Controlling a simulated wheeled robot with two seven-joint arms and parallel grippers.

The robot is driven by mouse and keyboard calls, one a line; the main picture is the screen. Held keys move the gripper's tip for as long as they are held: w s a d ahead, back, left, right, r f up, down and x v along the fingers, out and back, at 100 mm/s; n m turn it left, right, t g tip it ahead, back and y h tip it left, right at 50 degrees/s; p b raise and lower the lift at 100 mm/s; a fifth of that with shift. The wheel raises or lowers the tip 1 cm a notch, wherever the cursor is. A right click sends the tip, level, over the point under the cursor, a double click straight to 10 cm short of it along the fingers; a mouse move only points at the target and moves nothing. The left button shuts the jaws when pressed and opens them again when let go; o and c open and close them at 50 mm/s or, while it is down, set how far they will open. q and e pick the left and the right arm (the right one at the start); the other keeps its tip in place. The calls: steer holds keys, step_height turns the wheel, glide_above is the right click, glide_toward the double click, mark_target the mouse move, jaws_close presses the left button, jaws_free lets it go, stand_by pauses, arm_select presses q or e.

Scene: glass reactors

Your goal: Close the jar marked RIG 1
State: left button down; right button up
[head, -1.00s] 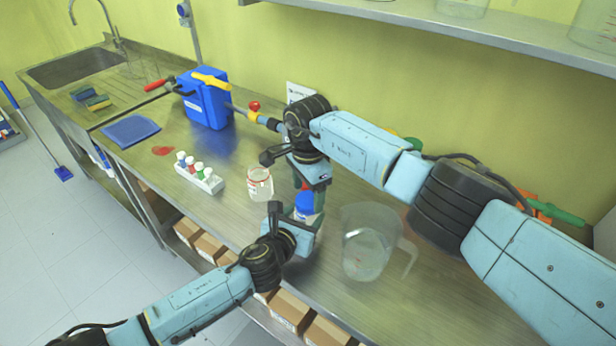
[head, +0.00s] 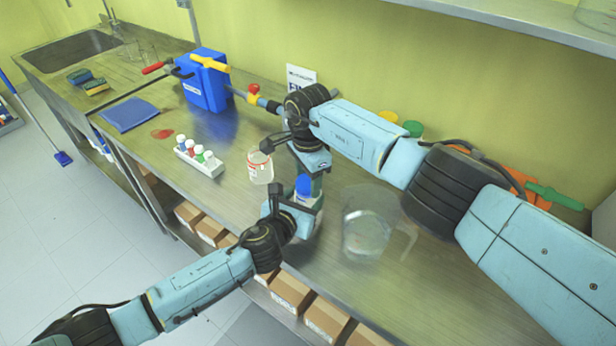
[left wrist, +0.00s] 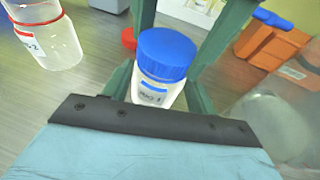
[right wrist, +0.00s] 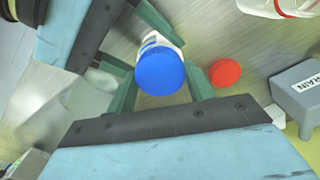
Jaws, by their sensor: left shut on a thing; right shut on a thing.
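A white jar with a blue lid (head: 303,184) stands upright between my grippers; its small label in the left wrist view (left wrist: 152,92) is hard to read. The lid sits on the jar's mouth; I cannot tell how tight it is. My left gripper (head: 306,201) is shut on the jar body from the front. My right gripper (head: 309,180) comes from behind and above and is shut on the blue lid, which shows in the right wrist view (right wrist: 160,71). The fingertips partly hide the jar in the head view.
An open clear jar (head: 260,168) with a red-marked label stands left of the grippers. A loose red lid (right wrist: 225,72) lies close by. A clear beaker (head: 367,232) stands at right. A vial rack (head: 200,160), blue canister (head: 205,85) and grey box (right wrist: 298,92) are also on the bench.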

steer(key=m, duration=0.6)
steer(key=shift+m, duration=0.3)
steer(key=m, duration=0.3)
steer(key=shift+m, duration=0.4)
arm_select(q)
steer(key=shift+a, duration=0.1)
arm_select(e)
steer(key=m, duration=0.3)
steer(key=shift+m, duration=0.3)
steer(key=m, duration=0.3)
steer(key=shift+m, duration=0.4)
steer(key=m, duration=0.3)
steer(key=shift+m, duration=0.3)
steer(key=m, duration=0.6)
steer(key=shift+f, duration=0.1)
steer(key=o, duration=1.2)
steer(key=shift+c, duration=0.2)
